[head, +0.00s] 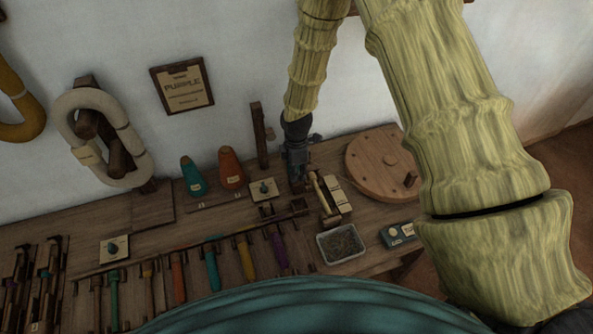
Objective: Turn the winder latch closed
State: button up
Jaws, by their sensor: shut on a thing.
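My gripper (297,174) reaches down from the top of the view to the bench, in front of the wall. It is shut on a small part at the left end of a winder-like fitting (333,197), a cream block with a wooden bar. This part seems to be the winder latch; the dark gripper hides most of it, and I cannot tell its angle.
A round wooden disc (378,158) stands close to the right of my gripper. A knob plate (264,190), an orange cone (231,168) and a teal cone (193,177) are to the left. A metal tray (341,244) and a small teal box (400,234) lie nearer.

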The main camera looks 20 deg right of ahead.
jog(key=m, duration=0.8)
jog(key=shift+m, duration=0.4)
jog(key=m, duration=0.4)
jog(key=shift+m, duration=2)
jog(key=o, duration=1)
jog(key=shift+r, duration=6)
